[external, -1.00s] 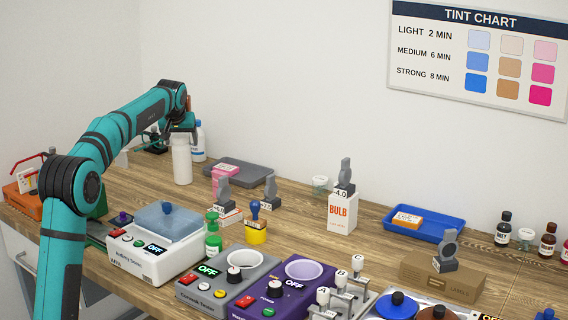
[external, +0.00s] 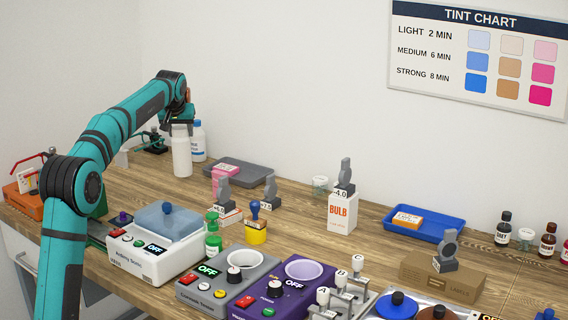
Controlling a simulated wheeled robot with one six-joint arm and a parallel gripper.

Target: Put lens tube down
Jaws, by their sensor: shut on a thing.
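A white cylinder with a broader top, which I take to be the lens tube (external: 181,158), hangs upright below my gripper (external: 180,126) at the back left of the bench in the external view. My gripper is shut on its upper end, and the fingers are small and partly hidden by the wrist. The tube's lower end appears a little above the wooden bench; the exact gap is hard to tell.
A white bottle with a blue cap (external: 198,141) stands close behind the tube. A white device with a blue-grey top (external: 152,255) stands nearer. Bare wood shows around the tube.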

